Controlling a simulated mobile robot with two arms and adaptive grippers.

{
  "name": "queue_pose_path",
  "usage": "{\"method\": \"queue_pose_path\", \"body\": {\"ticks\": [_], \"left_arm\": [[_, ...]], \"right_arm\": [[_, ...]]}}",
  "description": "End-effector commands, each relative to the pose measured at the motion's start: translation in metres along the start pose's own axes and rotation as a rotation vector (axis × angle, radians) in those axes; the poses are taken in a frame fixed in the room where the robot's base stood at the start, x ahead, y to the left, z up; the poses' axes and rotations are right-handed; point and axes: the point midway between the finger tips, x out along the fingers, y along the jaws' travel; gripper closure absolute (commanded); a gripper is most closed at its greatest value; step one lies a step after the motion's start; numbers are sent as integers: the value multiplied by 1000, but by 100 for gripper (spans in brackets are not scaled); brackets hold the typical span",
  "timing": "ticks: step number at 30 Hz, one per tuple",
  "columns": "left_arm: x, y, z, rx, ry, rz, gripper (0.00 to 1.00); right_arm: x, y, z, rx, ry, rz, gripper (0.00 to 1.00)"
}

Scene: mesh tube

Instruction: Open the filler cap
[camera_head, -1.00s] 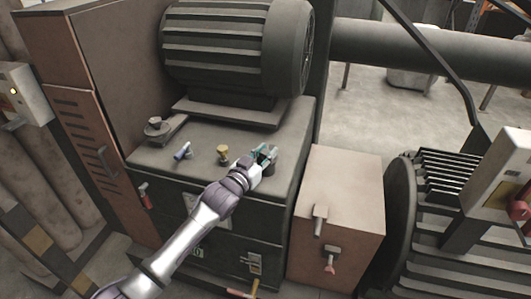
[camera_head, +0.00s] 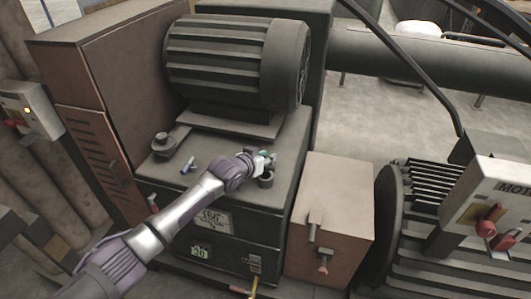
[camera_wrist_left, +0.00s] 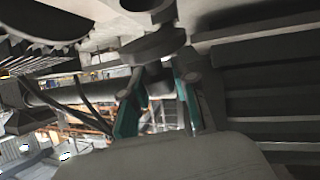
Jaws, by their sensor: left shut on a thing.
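The filler neck (camera_head: 265,180) is a short dark cylinder on top of the dark tank. My left gripper (camera_head: 266,158) is just above and behind it in the head view. In the left wrist view its teal fingertips (camera_wrist_left: 160,88) are shut on a dark narrow part of what looks like the filler cap (camera_wrist_left: 152,46). Its wide round disc lies just past the fingertips, with another round dark part beyond it. I cannot tell whether cap and neck still touch. My right gripper is not in view.
A ribbed motor (camera_head: 236,65) stands behind on the tank. A brown box (camera_head: 332,205) stands to the right. A switch box (camera_head: 492,200) is at far right.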

Motion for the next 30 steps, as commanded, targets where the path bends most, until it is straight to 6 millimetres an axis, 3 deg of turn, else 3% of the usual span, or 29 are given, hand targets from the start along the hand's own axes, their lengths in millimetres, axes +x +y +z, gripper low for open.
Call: {"method": "queue_pose_path", "body": {"ticks": [11, 25, 26, 30], "left_arm": [[6, -1, -10, -35, -135, 0, 100], [6, -2, -10, -40, -148, 0, 100], [6, -2, -10, -40, -148, 0, 67], [6, -2, -10, -40, -148, 0, 45]], "right_arm": [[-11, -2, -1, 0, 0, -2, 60], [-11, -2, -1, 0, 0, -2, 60], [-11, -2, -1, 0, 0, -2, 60], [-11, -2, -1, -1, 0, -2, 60]]}}
